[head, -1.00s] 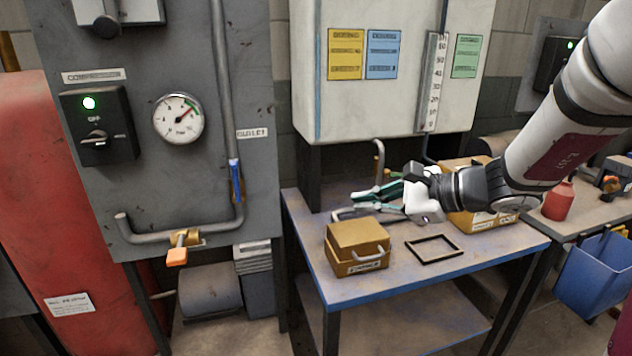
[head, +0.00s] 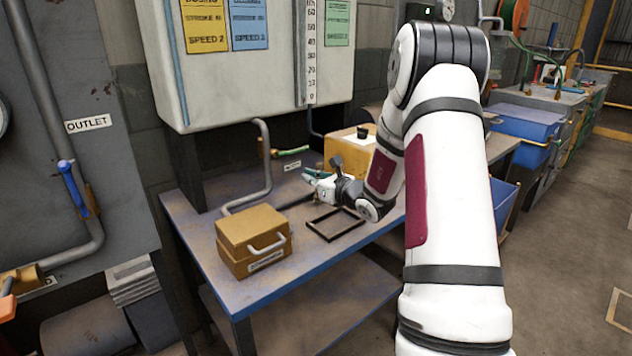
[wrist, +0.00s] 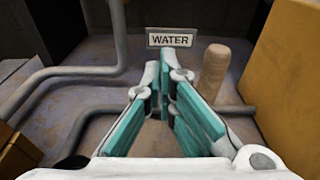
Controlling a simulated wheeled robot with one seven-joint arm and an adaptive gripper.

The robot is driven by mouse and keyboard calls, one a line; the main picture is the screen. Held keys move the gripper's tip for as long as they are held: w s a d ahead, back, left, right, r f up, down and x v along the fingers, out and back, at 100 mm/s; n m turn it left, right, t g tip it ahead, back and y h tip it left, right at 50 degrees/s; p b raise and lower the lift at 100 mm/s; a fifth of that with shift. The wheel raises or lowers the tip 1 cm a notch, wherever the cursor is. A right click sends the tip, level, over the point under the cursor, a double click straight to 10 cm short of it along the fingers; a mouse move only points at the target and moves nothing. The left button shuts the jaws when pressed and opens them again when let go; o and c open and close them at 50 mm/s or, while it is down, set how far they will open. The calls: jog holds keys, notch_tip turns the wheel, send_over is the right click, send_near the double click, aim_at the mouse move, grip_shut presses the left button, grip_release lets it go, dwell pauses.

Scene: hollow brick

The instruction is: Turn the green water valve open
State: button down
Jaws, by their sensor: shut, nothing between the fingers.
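The green valve lever (head: 292,151) sticks out to the right from a brass fitting (head: 265,147) at the back of the workbench, in the head view. A small label (head: 292,166) stands below it; the wrist view shows a sign reading WATER (wrist: 170,40) straight ahead. I cannot make out the green lever in the wrist view. My gripper (head: 312,174) is in front of and below the lever, apart from it, over the bench. In the wrist view its teal-padded fingers (wrist: 165,75) come together at the tips, shut and empty.
A grey pipe (head: 264,165) bends down to the bench left of my gripper. A tan box with a handle (head: 252,240) and a black frame (head: 335,224) lie in front. A yellow box (head: 345,145) stands close right. A blue lever (head: 72,188) is on the left panel's pipe.

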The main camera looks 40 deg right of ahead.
aim_at(294, 151)
jog(key=w+r, duration=0.3)
jog(key=shift+w+a+r, duration=0.1)
jog(key=shift+w+r, duration=0.05)
jog(key=shift+w, duration=0.1)
dwell(0.6)
jog(key=shift+r+n+b, duration=0.15)
jog(key=shift+n+b, duration=0.15)
